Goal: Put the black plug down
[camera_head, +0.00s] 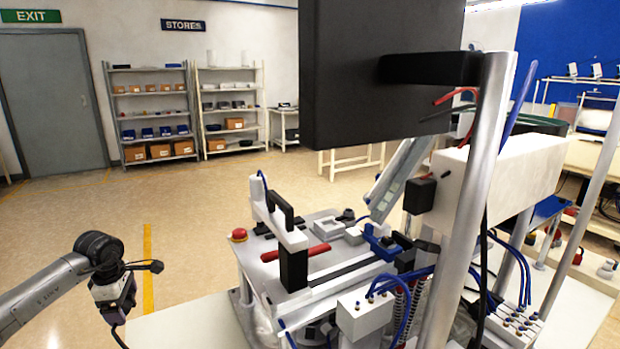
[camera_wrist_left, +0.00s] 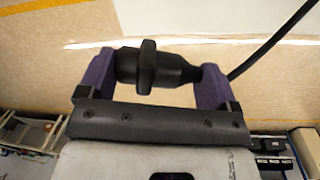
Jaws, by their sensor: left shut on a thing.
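The black plug (camera_wrist_left: 176,70) lies crosswise between the two purple fingers of my left gripper (camera_wrist_left: 155,66), which is shut on it. A raised black collar stands out around the plug's middle, and a black cable runs from its right end toward the upper right. In the head view my left gripper (camera_head: 119,305) hangs at the lower left, pointing down, beside the left end of the white table (camera_head: 185,326). The plug is hard to make out there; a thin black cable hangs below the gripper. My right gripper is not in view.
A feeder machine with a metal plate, red handles (camera_head: 295,253), blue tubes and a silver post (camera_head: 480,200) fills the right of the table. A red button (camera_head: 239,234) sits at its left corner. Open floor (camera_head: 190,240) lies behind; shelves (camera_head: 150,110) stand far back.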

